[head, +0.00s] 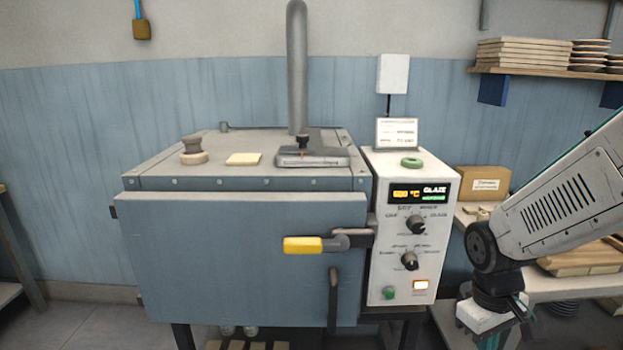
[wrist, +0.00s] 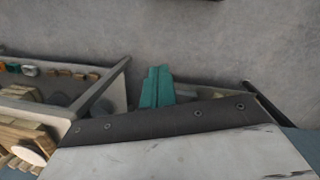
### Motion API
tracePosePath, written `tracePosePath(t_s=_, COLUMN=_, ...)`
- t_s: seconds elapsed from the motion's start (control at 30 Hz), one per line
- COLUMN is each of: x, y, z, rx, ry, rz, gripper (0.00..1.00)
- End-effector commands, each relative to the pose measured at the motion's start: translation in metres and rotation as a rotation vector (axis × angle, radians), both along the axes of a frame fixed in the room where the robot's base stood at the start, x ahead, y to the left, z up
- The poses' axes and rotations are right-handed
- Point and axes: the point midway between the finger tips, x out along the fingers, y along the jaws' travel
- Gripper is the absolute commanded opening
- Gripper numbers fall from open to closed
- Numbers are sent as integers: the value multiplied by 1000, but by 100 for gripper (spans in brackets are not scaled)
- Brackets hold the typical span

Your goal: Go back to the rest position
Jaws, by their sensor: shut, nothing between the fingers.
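My gripper shows in the wrist view as two teal fingers (wrist: 157,88) pressed side by side, shut and empty, with the floor beyond them. In the head view my arm comes in from the right edge and bends downward at the lower right. The gripper end is mostly cut off by the bottom of that view.
The control panel (head: 405,275) with a lit display stands right of the dryer door. A side table (head: 560,288) with wooden boards is behind my arm. A wall shelf (head: 545,72) holds stacked boards and plates. Floor (head: 80,325) is clear at the lower left.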

Motion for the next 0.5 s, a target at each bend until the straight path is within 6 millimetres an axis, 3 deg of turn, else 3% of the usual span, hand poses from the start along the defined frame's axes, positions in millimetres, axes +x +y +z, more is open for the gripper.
tracePosePath(t_s=0.03, x=-14, y=4, z=20, rx=2, ry=-3, rz=-62, gripper=0)
tracePosePath(t_s=0.2, x=-64, y=18, z=71, rx=23, ry=7, rz=-249, gripper=0)
tracePosePath(t_s=0.4, x=-110, y=33, z=115, rx=68, ry=-53, rz=-336, gripper=0)
tracePosePath(t_s=0.5, x=-120, y=37, z=129, rx=91, ry=-123, rz=-329, gripper=0)
